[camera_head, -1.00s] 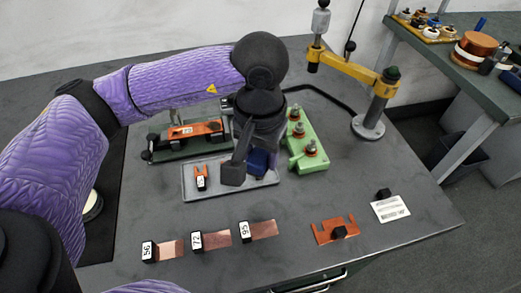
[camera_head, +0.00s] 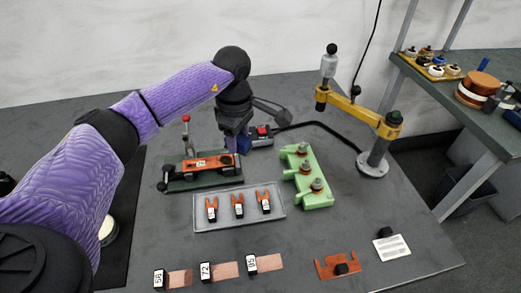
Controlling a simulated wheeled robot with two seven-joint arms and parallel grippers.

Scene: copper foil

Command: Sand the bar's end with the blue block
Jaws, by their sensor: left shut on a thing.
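The copper-orange bar (camera_head: 212,162) with a white number label lies in a dark green clamp fixture (camera_head: 200,181), which has an upright red-topped lever on its left. My left gripper (camera_head: 240,137) points down just behind and right of the bar's right end. It is shut on the blue block (camera_head: 244,144), which shows only in part below the dark gripper body. The block is close to the bar's right end; I cannot tell whether they touch. My right gripper is not in view.
A grey tray (camera_head: 223,225) with several forked copper pieces lies in front. A green rack (camera_head: 316,197) with posts stands right of it. A box with a red button (camera_head: 262,133) is behind, and a yellow arm stand (camera_head: 372,160) at right. Labelled copper strips (camera_head: 222,270) lie near the front edge.

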